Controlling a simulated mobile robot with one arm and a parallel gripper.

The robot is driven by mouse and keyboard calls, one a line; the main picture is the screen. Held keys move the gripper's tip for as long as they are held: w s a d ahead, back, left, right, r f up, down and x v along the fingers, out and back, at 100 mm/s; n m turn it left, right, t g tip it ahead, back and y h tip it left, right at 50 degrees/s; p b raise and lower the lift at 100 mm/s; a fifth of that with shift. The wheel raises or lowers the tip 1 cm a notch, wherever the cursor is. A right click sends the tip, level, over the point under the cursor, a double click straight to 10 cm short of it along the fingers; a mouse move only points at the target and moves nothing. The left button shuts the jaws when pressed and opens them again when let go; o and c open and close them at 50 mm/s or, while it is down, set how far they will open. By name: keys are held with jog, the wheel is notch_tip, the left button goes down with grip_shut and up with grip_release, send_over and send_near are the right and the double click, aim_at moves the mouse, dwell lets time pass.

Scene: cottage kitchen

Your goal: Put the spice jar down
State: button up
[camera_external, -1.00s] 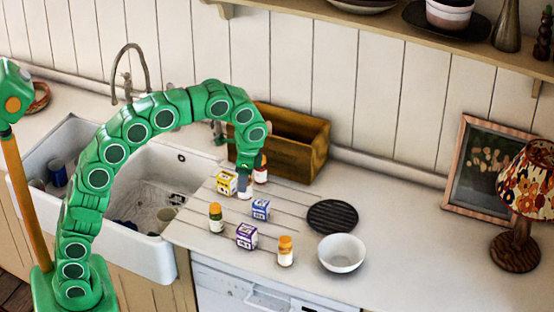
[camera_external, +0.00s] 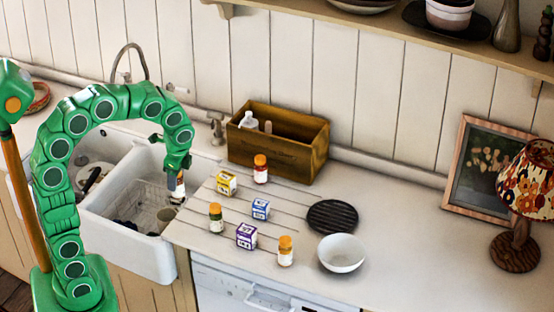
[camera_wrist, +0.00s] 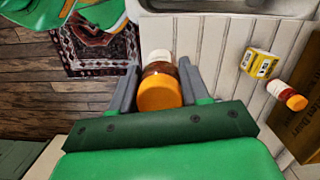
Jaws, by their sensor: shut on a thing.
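The spice jar (camera_wrist: 160,92) is between the two fingers of my gripper (camera_wrist: 157,82) in the wrist view. It has an orange cap, a brownish-red band and a white far end. In the external view my gripper (camera_external: 176,180) points down near the sink's right rim, with the jar (camera_external: 178,192) small and partly hidden below it. The jar appears held above the left end of the counter (camera_external: 400,270); I cannot tell its exact height.
On the counter stand a red-label jar (camera_external: 260,170), a green-label jar (camera_external: 216,218), an orange-capped white jar (camera_external: 285,252), and yellow (camera_external: 226,183), blue (camera_external: 261,209) and purple (camera_external: 247,236) boxes. The sink (camera_external: 130,240) lies left.

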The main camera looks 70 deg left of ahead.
jog(key=s+a+f, duration=0.1)
jog(key=s, duration=0.5)
jog(key=shift+s+f+m, duration=0.25)
jog(key=shift+m, duration=0.05)
jog(key=shift+w+a+f, duration=0.9)
jog(key=shift+w+f, duration=1.2)
jog(key=shift+w, duration=0.05)
jog(key=shift+w+a+f, duration=0.9)
jog(key=shift+w+f, duration=1.2)
jog(key=shift+w, duration=0.05)
jog(key=shift+w+a+f, duration=0.9)
jog(key=shift+w+f, duration=1.2)
jog(key=shift+w, duration=0.05)
jog(key=shift+f, duration=0.25)
jog(key=o, duration=1.1)
